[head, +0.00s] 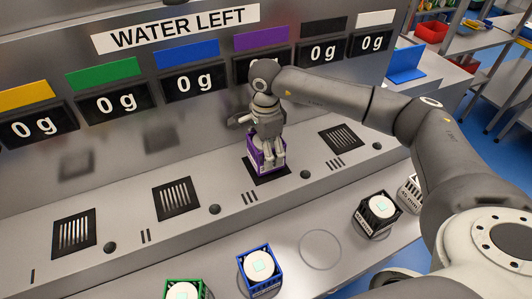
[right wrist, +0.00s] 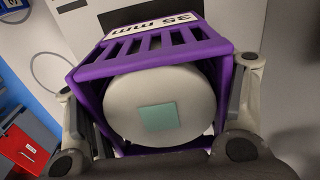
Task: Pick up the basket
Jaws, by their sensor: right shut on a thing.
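The purple basket (head: 255,157) is at the black pad (head: 280,178) on the grey ledge, below the purple-marked display. I cannot tell whether it rests on the pad or hangs just above it. My right gripper (head: 270,158) comes from above and is shut on the basket, hiding much of it. In the right wrist view the purple basket (right wrist: 222,48) fills the middle, between the two fingers. It holds a white round tub (right wrist: 185,90) with a teal square on top, and a "35 mm" label shows on its side. My left gripper is not in view.
Green (head: 170,293), blue (head: 244,272) and black (head: 367,222) baskets with white tubs stand on the lower front surface. A whitish basket (head: 410,194) is partly behind my right arm. Slotted black pads (head: 177,214) lie along the ledge. Displays reading 0 g line the panel behind.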

